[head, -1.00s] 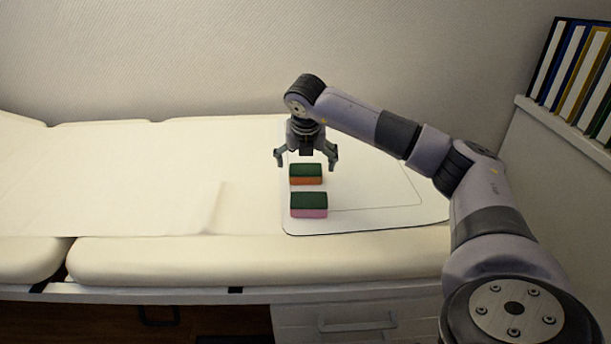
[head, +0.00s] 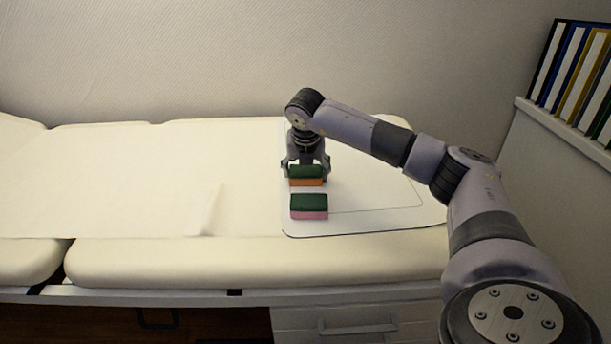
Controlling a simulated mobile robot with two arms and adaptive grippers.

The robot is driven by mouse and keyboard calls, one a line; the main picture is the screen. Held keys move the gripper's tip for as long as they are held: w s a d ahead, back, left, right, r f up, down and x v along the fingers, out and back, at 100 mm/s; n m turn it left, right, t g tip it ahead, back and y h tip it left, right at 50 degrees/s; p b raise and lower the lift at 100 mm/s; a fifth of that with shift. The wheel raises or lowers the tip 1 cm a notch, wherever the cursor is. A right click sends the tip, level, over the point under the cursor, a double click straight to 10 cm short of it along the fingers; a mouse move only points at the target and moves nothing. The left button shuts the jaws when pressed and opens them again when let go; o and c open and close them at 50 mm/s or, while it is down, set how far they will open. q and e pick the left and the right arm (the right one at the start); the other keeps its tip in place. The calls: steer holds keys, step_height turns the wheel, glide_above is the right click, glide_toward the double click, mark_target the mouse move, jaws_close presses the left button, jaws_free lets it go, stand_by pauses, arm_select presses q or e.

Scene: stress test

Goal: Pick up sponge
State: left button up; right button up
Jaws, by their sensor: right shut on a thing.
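A sponge with a green top and orange base (head: 306,175) lies on the white board on the padded bench. A second sponge, green on top and pink below (head: 309,207), lies in front of it, a small gap apart. My right gripper (head: 306,168) points down at the green and orange sponge, shut on it with a finger at each side. The sponge hides part of the fingers. My left gripper is not in view.
The white board (head: 372,205) has free room right of the sponges. The cream bench (head: 120,180) is clear to the left. A wall stands behind. Several binders (head: 575,75) stand on a ledge at the far right.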

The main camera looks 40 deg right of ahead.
mark_target(306, 170)
steer(key=shift+r, duration=0.1)
step_height(306, 170, up, 6)
steer(key=shift+r+p, duration=0.15)
steer(key=shift+p, duration=0.6)
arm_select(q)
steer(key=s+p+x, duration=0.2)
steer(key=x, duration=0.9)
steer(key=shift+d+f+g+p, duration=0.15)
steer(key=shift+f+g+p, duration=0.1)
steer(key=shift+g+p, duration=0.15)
arm_select(e)
step_height(306, 170, up, 14)
steer(key=shift+f, duration=0.25)
